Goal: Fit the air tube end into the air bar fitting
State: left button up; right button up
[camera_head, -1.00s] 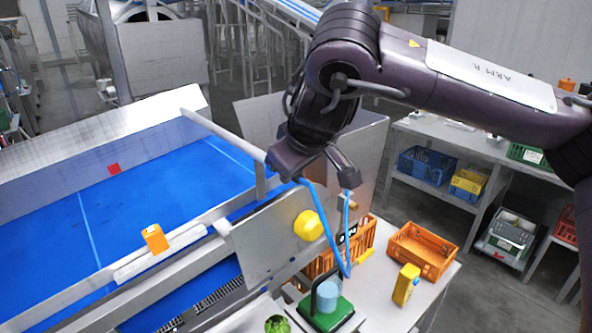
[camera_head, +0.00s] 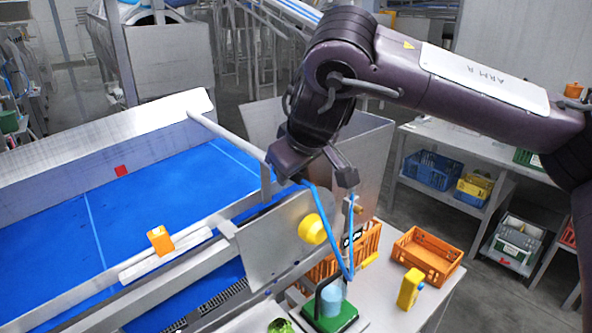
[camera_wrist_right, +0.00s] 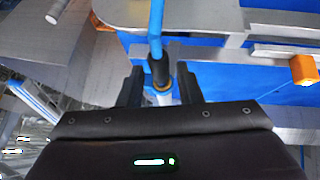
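A blue air tube (camera_head: 322,212) hangs in a loop below my right gripper (camera_head: 320,172), beside a metal panel. In the right wrist view, the blue tube (camera_wrist_right: 156,28) runs down into a black collar (camera_wrist_right: 160,70) with a brass-coloured ring and a pale metal piece below it. My right gripper's fingers (camera_wrist_right: 161,88) stand apart on either side of this piece, with a narrow gap showing at each side. A small brass-coloured part (camera_head: 357,208) shows near the tube's right strand. I cannot tell which part is the air bar fitting or whether the tube is seated. My left gripper is out of view.
A yellow knob (camera_head: 312,229) sticks out of the metal panel (camera_head: 270,250) close below the gripper. The blue conveyor (camera_head: 150,205) lies left. The table holds a green block with a light-blue cylinder (camera_head: 331,297), a yellow bottle (camera_head: 410,288) and an orange crate (camera_head: 428,254).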

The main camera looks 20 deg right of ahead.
jog(key=shift+o, duration=0.8)
jog(key=shift+w+a+f, duration=0.1)
jog(key=shift+w+f, duration=0.05)
jog(key=shift+w, duration=0.05)
jog(key=shift+s, duration=0.15)
